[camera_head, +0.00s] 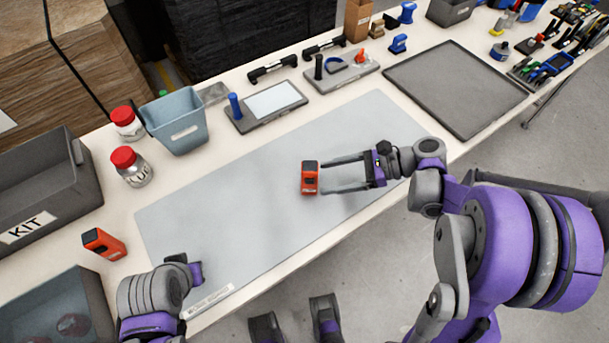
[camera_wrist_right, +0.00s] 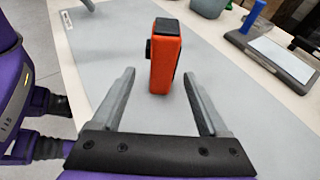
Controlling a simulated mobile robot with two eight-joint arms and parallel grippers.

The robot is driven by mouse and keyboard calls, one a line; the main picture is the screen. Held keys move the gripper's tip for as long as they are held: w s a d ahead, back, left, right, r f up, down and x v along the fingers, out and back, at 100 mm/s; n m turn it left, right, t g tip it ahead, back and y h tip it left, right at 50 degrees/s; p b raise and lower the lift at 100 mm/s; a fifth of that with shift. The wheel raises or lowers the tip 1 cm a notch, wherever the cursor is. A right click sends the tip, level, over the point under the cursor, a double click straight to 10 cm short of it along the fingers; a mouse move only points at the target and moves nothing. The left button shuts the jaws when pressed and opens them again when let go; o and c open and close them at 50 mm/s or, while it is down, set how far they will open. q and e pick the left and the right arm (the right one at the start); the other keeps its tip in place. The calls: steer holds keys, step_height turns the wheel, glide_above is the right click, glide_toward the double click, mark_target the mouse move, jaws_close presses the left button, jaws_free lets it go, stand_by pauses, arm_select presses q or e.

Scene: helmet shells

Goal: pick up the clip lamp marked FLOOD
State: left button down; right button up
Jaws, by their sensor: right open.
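An orange and black clip lamp (camera_head: 309,178) stands upright on the grey mat (camera_head: 230,185); it also shows in the right wrist view (camera_wrist_right: 163,58). No word can be read on it. A similar orange lamp (camera_head: 103,243) lies on the table at the left, its marking also unreadable. My right gripper (camera_head: 324,177) is open, its fingertips at the right side of the lamp on the mat. In the right wrist view, the lamp shows between and just beyond the fingertips (camera_wrist_right: 159,76). My left gripper (camera_head: 195,273) is low at the mat's near left; its fingers do not show.
A grey KIT bin (camera_head: 75,205), two red-lidded jars (camera_head: 132,167) and a blue-grey bin (camera_head: 178,125) stand at the left. A device with a blue handle (camera_head: 265,107) and a grey tray (camera_head: 455,85) lie behind the mat. The mat around the lamp is clear.

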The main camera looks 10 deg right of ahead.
mark_target(298, 190)
steer(key=x, duration=0.9)
steer(key=shift+w+d+f, duration=0.1)
steer(key=shift+d+f, duration=0.05)
jaws_close()
